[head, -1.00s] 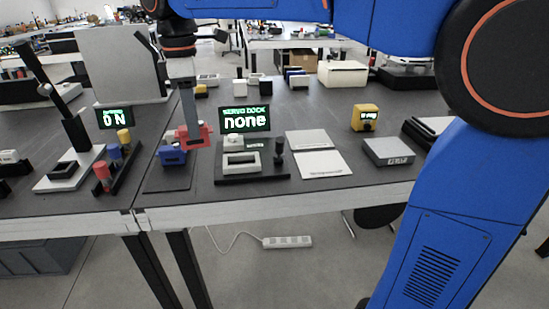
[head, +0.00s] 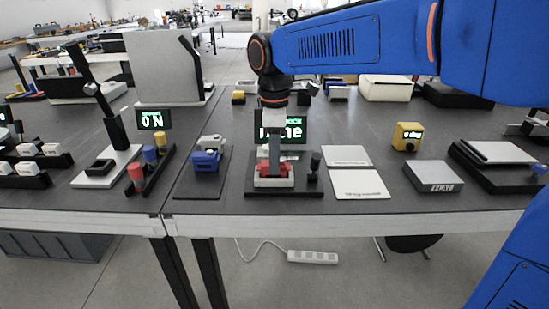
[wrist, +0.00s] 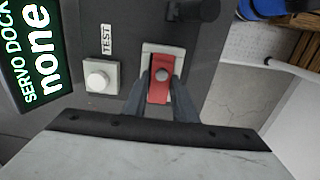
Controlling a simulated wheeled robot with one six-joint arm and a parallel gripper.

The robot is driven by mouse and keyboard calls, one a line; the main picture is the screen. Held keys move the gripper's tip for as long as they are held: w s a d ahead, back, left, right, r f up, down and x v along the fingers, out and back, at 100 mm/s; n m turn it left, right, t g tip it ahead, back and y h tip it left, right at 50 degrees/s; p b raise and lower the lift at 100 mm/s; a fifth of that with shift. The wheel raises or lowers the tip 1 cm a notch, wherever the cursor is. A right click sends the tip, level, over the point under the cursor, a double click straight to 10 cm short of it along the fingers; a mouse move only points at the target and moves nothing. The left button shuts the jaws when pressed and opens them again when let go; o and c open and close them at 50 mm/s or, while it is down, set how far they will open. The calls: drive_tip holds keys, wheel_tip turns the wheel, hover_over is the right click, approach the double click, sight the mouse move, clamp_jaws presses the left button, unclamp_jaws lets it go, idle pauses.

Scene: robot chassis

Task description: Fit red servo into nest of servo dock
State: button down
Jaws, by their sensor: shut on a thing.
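The red servo (head: 264,168) is at the servo dock (head: 311,188). In the wrist view the red servo (wrist: 159,93) lies lengthwise over the pale nest (wrist: 149,49), lined up with it. I cannot tell whether it is fully seated. My gripper (wrist: 161,84) is shut on it, one finger on each side; in the head view my gripper (head: 274,168) points down at the nest and hides part of the servo. The dock's display (wrist: 32,57) reads "none". A white round button (wrist: 97,80) marked TEST sits beside the nest.
A black post (head: 314,163) stands close on the nest's right. A blue servo (head: 206,160) lies on a dark mat to the left. Pale plates (head: 358,183) and a grey box (head: 433,177) are on the right. The table's front edge is near.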

drive_tip(key=c, duration=1.5)
unclamp_jaws()
drive_tip(key=shift+f, duration=0.1)
drive_tip(key=shift+o, duration=0.2)
wheel_tip(320, 180, up, 12)
